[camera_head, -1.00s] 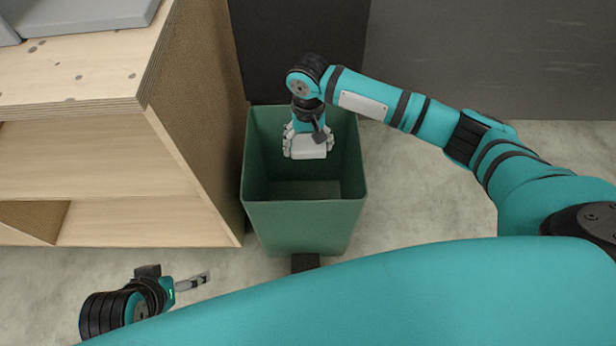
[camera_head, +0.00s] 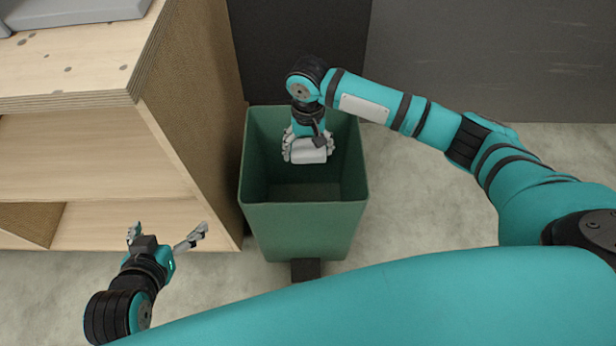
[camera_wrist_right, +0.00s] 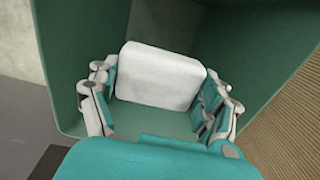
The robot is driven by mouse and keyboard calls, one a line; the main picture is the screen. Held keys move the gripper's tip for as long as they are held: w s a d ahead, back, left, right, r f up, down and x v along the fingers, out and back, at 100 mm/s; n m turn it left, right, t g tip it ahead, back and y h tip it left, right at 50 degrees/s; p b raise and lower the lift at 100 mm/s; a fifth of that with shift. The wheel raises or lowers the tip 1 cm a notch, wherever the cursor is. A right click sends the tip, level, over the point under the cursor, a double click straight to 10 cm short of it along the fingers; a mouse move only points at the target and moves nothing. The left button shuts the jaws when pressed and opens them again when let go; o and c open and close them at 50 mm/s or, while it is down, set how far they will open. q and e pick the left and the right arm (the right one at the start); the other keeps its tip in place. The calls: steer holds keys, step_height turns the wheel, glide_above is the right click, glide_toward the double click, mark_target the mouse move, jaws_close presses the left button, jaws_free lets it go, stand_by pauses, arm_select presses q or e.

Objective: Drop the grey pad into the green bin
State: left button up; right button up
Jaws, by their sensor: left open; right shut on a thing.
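The pad (camera_head: 308,156) looks pale grey to white and is held between the fingers of my right gripper (camera_head: 308,150), which is shut on it. It hangs inside the mouth of the green bin (camera_head: 303,222), below the rim and above the floor of the bin. In the right wrist view the pad (camera_wrist_right: 160,77) sits between both fingers of the right gripper (camera_wrist_right: 158,100), with the green bin wall (camera_wrist_right: 262,50) behind it. My left gripper (camera_head: 168,234) is open and empty, low at the left in front of the shelf.
A wooden shelf unit (camera_head: 120,160) stands left of the bin, with grey flat things (camera_head: 75,10) on its top. A dark panel (camera_head: 300,45) stands behind the bin. Pale floor (camera_head: 410,185) is clear right of the bin. A black pedal (camera_head: 305,270) juts from the bin's front.

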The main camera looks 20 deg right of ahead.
steer(key=o, duration=1)
steer(key=shift+c, duration=0.2)
step_height(320, 180, up, 12)
